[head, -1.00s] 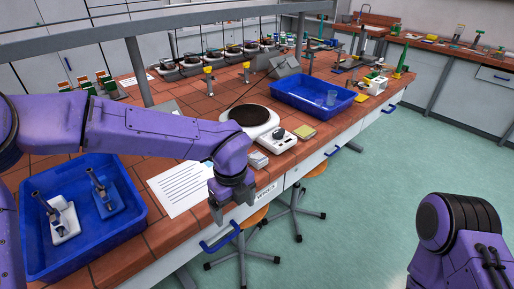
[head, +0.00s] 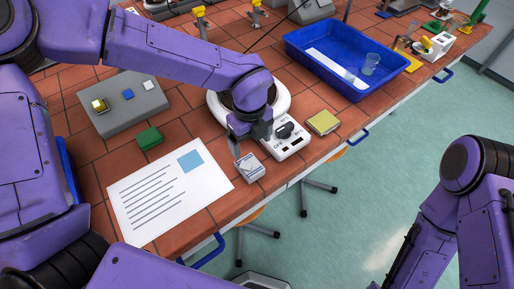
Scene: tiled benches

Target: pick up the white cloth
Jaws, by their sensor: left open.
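A small, pale, folded block (head: 251,169), which looks like the white cloth, lies on the tiled bench near its front edge, just left of the hotplate's control panel. My left gripper (head: 241,152) is open, pointing down at the far-left side of this block. Its fingers overlap the block in the picture, and I cannot tell whether they touch it. My right arm shows at the lower right, but its gripper is out of view.
A hotplate (head: 291,141) stands close beside the left gripper, partly hidden by it. A yellow folded pad (head: 323,122), a blue tray (head: 299,46), a printed sheet (head: 143,220), a green block (head: 149,138) and a grey block (head: 122,116) surround the area.

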